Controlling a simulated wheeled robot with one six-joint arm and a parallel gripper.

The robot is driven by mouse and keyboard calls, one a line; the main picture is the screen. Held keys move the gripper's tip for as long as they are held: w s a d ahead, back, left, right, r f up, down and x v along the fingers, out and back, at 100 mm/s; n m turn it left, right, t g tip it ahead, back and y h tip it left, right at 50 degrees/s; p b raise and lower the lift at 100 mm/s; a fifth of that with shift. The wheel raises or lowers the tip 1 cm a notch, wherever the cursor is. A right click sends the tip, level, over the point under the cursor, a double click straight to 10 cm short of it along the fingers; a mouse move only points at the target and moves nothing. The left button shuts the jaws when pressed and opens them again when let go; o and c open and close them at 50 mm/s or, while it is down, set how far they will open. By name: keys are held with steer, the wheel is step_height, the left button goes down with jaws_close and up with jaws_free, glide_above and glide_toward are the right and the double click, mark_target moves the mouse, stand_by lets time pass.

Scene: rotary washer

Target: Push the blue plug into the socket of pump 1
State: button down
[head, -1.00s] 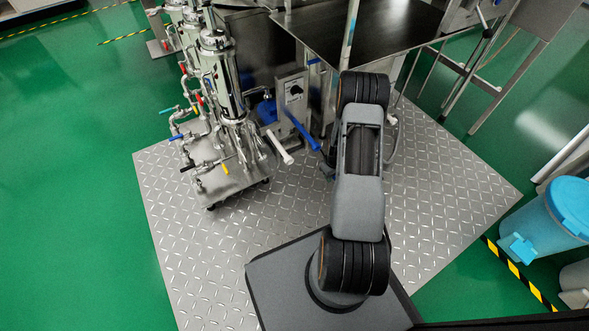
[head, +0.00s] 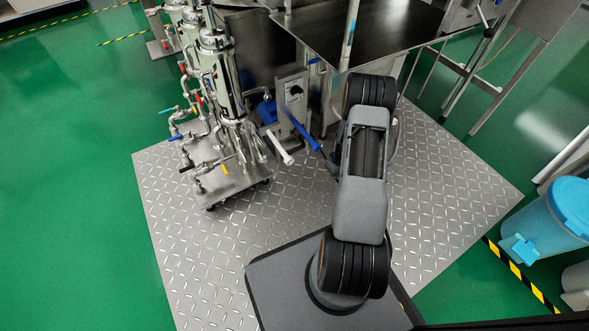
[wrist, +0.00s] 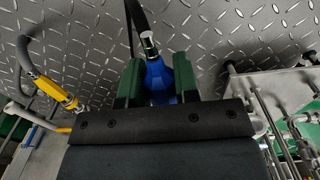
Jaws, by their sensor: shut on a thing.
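In the wrist view, my gripper (wrist: 158,70) has its two green fingers closed on the blue plug (wrist: 158,82). The plug's silvery end (wrist: 148,43) sticks out beyond the fingers over the metal floor, with a dark cable-like strip beyond it. In the head view, my arm hides the gripper and the plug. A control box with a dark switch (head: 293,90) stands beside a blue motor-like part (head: 266,110) near the steel columns. I cannot tell which part is pump 1, and I cannot make out its socket.
A yellow connector on a grey hose (wrist: 55,90) is at the left of the wrist view. Steel piping on a wheeled frame (head: 225,182) stands left of my arm. A dark-topped table (head: 370,35) is behind it. A blue bin (head: 550,222) stands at the right.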

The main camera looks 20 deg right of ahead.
steer(key=shift+w, duration=0.1)
steer(key=shift+w+a+b, duration=0.15)
steer(key=shift+w+b, duration=0.45)
steer(key=shift+w, duration=0.8)
steer(key=shift+w+a+b, duration=0.15)
steer(key=shift+w+b, duration=0.4)
steer(key=shift+w, duration=0.85)
steer(key=shift+w+a+b, duration=0.1)
steer(key=shift+w+b, duration=0.35)
steer(key=shift+w, duration=0.25)
stand_by(0.3)
steer(key=c, duration=0.8)
jaws_free()
